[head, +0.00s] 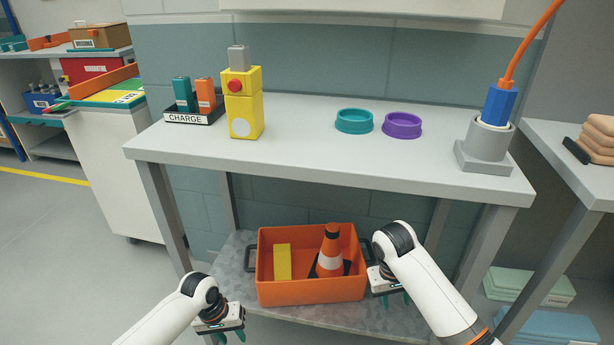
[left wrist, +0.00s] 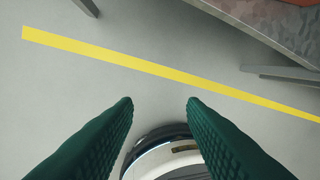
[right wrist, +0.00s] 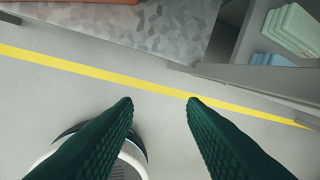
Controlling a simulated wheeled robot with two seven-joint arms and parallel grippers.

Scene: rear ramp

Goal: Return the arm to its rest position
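My left gripper (head: 228,335) is at the lower left of the head view, in front of the lower shelf and left of the orange crate. In the left wrist view its two green fingers (left wrist: 160,102) are apart with only floor between them. My right gripper (head: 393,297) is at the right of the orange crate, near its right handle. In the right wrist view its green fingers (right wrist: 160,102) are apart and empty, above the floor. Both grippers point downward. The head view hides part of the right fingers behind the arm and wrist.
An orange crate (head: 310,292) holding a yellow block and a traffic cone stands on the lower shelf (head: 236,270). The workbench (head: 330,160) above carries a charger tray, a yellow device, two round dishes and a grey socket with a blue plug. Open floor (head: 70,250) lies left.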

